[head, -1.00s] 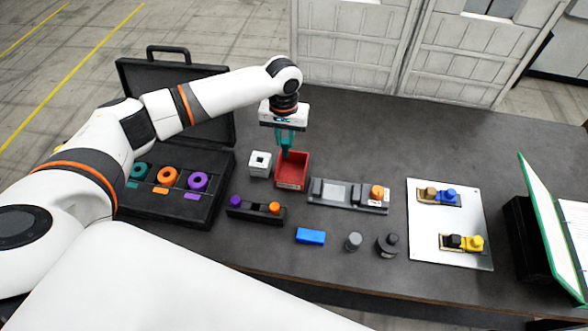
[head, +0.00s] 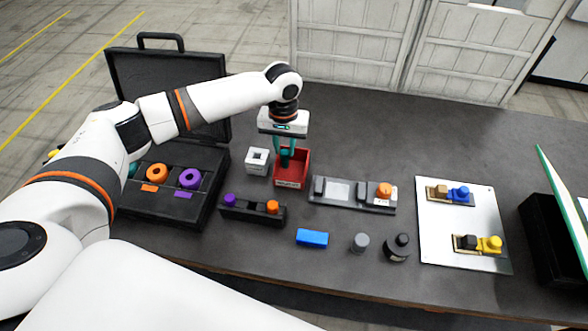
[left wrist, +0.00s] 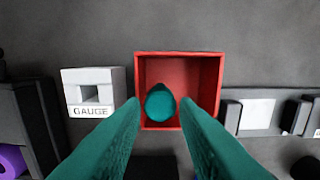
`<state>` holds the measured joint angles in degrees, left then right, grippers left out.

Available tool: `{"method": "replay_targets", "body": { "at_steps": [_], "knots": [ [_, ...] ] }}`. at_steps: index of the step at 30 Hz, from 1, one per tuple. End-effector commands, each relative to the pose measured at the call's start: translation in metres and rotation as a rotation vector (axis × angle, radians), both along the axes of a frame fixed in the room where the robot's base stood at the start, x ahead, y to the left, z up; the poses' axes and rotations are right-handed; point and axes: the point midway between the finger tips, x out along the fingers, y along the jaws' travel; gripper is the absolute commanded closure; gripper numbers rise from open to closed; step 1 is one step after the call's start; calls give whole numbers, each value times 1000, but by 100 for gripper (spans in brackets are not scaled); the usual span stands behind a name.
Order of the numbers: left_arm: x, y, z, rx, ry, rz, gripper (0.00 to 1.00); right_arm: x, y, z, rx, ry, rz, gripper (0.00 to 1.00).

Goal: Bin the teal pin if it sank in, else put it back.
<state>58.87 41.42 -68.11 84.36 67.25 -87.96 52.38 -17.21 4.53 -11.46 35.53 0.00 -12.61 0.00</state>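The teal pin (left wrist: 160,103) shows in the left wrist view inside the outline of the red bin (left wrist: 205,70), near its front wall. Whether it rests on the bin floor I cannot tell. My left gripper (left wrist: 160,101) is open, with teal fingers on either side of the pin and a gap to each. In the head view the left gripper (head: 290,156) points down over the red bin (head: 291,184). The white gauge block (head: 257,161) with a square hole stands left of the bin; its label shows in the left wrist view (left wrist: 93,112). My right gripper is not in view.
An open black case (head: 185,212) with coloured rings is at left. A black holder (head: 252,215) with purple and orange pins, a grey fixture (head: 345,205), a blue block (head: 312,238), grey and black knobs and a white plate (head: 440,240) stand around. The back right table is clear.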

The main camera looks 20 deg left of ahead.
Motion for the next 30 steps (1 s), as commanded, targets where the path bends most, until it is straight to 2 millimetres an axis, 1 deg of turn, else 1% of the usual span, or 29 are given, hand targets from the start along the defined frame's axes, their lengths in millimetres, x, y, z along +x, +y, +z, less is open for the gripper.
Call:
{"method": "replay_targets", "body": {
  "at_steps": [1,3,11,14,17,27,30],
  "knots": [
    [0,0,0,0,0,0,64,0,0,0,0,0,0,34],
    [0,0,0,0,0,0,53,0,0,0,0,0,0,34],
    [0,0,0,0,0,0,53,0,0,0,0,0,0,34],
    [0,0,4,-1,-1,0,53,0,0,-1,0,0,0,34],
    [1,0,17,-1,-3,0,53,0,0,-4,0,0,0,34],
    [1,0,87,-1,-3,-1,53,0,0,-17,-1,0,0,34],
    [1,0,103,-1,-3,0,53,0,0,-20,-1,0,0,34]
  ]
}}
